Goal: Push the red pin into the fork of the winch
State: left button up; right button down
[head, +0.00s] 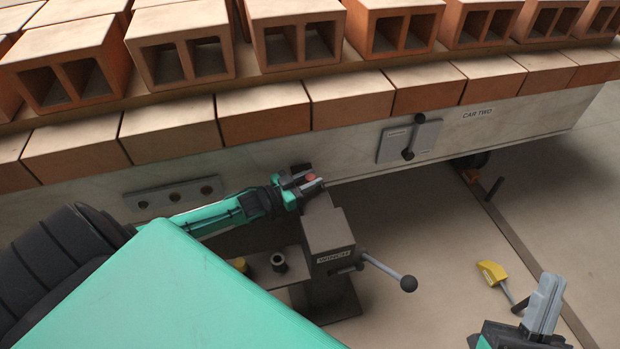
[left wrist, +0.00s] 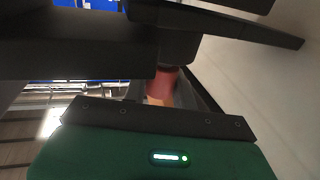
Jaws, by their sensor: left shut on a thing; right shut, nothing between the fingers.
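The winch (head: 328,245) is a dark grey block on a post, with a crank handle (head: 390,270) ending in a black ball on its right. My left gripper (head: 304,184) is at the top of the winch, beside the car's side wall. It is shut on the red pin (head: 311,177); only a small red end shows in the head view. In the left wrist view the red pin (left wrist: 160,84) shows between dark parts. The fork is mostly hidden, so I cannot tell how far the pin sits in it. My right gripper (head: 545,303) is shut and empty at the lower right.
The car (head: 480,135) loaded with hollow bricks (head: 180,45) stands behind the winch. A shelf (head: 265,268) beside the winch holds a dark ring (head: 279,262) and a yellow piece (head: 239,265). A yellow-handled thing (head: 492,270) is on the right. Open floor lies right of the winch.

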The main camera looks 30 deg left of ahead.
pick_arm(q)
jog(key=shift+f+b, duration=0.3)
jog(key=shift+f, duration=0.2)
jog(key=o, duration=1)
jog(key=shift+o, duration=0.2)
jog(key=p+v, duration=0.3)
jog(key=v, duration=1)
jog(key=shift+s+a, duration=0.15)
jog(key=shift+s, duration=0.2)
jog(key=shift+r+p, duration=0.15)
jog(key=shift+p, duration=0.2)
